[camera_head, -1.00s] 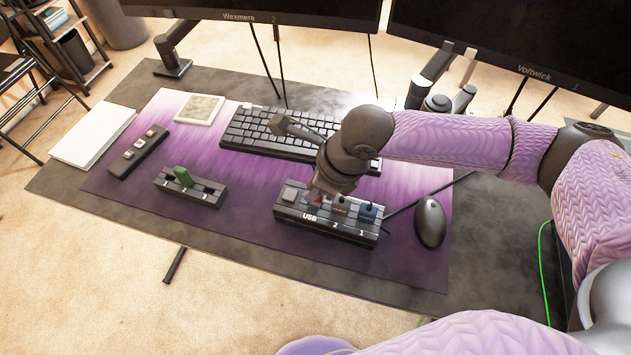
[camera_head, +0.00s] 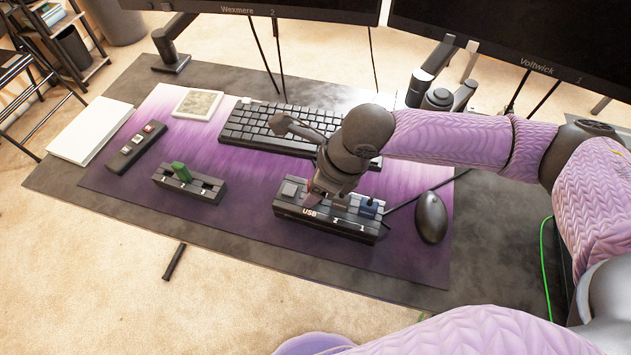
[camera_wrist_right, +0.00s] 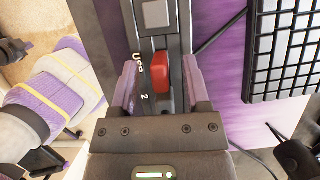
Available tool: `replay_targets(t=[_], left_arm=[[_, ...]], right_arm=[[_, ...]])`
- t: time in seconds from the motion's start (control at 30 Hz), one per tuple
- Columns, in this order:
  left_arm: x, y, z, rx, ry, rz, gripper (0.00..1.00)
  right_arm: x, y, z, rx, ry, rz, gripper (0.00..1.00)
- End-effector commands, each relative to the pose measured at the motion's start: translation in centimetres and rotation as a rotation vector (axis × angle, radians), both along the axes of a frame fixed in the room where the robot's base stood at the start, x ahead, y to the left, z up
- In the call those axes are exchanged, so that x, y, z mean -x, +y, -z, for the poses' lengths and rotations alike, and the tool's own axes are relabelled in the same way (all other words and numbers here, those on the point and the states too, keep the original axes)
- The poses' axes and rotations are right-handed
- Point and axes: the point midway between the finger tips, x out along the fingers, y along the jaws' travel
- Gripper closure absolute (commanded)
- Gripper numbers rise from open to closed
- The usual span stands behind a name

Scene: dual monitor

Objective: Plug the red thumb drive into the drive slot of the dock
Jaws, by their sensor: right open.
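The dock (camera_head: 352,230) is a long black block marked USB, 2 and 1, on the purple mat. The red thumb drive (camera_wrist_right: 160,72) stands upright at the dock's USB-marked slot in the right wrist view. How deep it sits cannot be told. My right gripper (camera_wrist_right: 161,90) is over the dock, open, with one finger on each side of the red drive and gaps between. In the head view the right gripper (camera_head: 318,190) largely hides the drive.
Dark plugs fill slots by labels 2 and 1, including a blue one (camera_head: 369,206). A mouse (camera_head: 431,218) stands right of the dock and a keyboard (camera_head: 270,130) behind it. A small holder (camera_head: 205,192) with a green drive (camera_head: 181,172) is left. Mat between is clear.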

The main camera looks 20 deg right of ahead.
Motion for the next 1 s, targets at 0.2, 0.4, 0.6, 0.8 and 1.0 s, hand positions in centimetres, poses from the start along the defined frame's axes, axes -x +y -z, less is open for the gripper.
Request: replay_targets(t=[0.2, 0.4, 0.6, 0.8, 1.0], left_arm=[[-0.8, 0.0, -2.7, 0.002, -0.026, 0.001, 1.00], [-1.4, -1.0, -3.4, 0.019, -0.040, 0.001, 1.00], [-1.7, -1.5, -3.3, 0.027, -0.047, 0.001, 1.00], [-1.8, -1.4, -3.3, 0.026, -0.049, 0.001, 1.00], [-1.8, -1.3, -3.6, 0.024, -0.050, -0.001, 1.00]], right_arm=[[1.1, -1.7, -5.6, 0.002, -0.007, 0.002, 0.40], [1.9, -2.8, -8.6, 0.001, -0.005, 0.001, 0.40], [2.2, -2.9, -8.9, 0.001, -0.001, 0.000, 0.40], [2.1, -2.9, -8.8, 0.001, -0.001, 0.000, 0.40], [2.1, -2.9, -9.1, 0.000, -0.002, 0.001, 0.40]])
